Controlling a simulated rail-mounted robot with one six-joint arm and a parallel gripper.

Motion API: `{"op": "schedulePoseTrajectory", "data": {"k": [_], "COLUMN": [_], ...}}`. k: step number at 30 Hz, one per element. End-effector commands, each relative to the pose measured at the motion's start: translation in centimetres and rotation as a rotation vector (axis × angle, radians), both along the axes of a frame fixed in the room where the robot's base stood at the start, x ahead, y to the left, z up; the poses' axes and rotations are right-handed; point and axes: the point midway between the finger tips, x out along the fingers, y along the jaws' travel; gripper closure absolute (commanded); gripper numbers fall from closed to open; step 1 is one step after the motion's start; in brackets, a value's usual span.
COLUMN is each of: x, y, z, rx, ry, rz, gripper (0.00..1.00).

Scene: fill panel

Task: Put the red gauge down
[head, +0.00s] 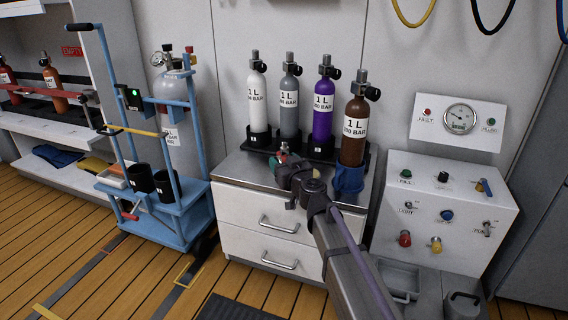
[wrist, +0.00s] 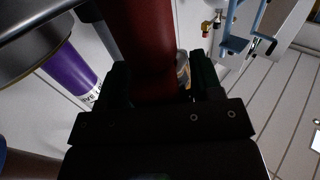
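My gripper (head: 287,168) is above the steel top of the drawer cabinet, in front of the row of cylinders. In the wrist view, my gripper (wrist: 163,85) has a dark red body, which I take for the red gauge (wrist: 150,45), between its two black fingers. A small pale, yellowish part (wrist: 183,70) shows beside it, near the right finger. In the head view only a small bit of metal, red and green shows at the fingertips; the arm hides most of the held thing. I cannot tell whether it touches the steel top.
White, grey, purple (head: 322,107) and brown (head: 355,128) cylinders stand in black and blue holders at the back of the cabinet (head: 230,178). A blue trolley (head: 186,210) with a grey cylinder stands left. The fill panel (head: 440,200) is right. The cabinet's front left top is clear.

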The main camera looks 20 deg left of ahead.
Motion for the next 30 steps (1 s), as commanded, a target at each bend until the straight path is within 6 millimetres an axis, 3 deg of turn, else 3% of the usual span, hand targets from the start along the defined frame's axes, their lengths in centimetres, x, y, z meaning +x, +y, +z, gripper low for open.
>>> {"op": "schedulePoseTrajectory", "data": {"k": [9, 14, 22, 30], "x": [-0.3, -2.6, -7.6, -8.6], "y": [-0.3, -2.4, -7.4, -8.5], "z": [0.4, 0.3, 0.3, 0.3], "rx": [0.0, 0.0, 0.0, 0.0], "ry": [0.0, 0.0, 0.0, 0.0], "rz": [0.0, 0.0, 0.0, 0.0], "gripper": [0.41, 0.41, 0.41, 0.41]}}
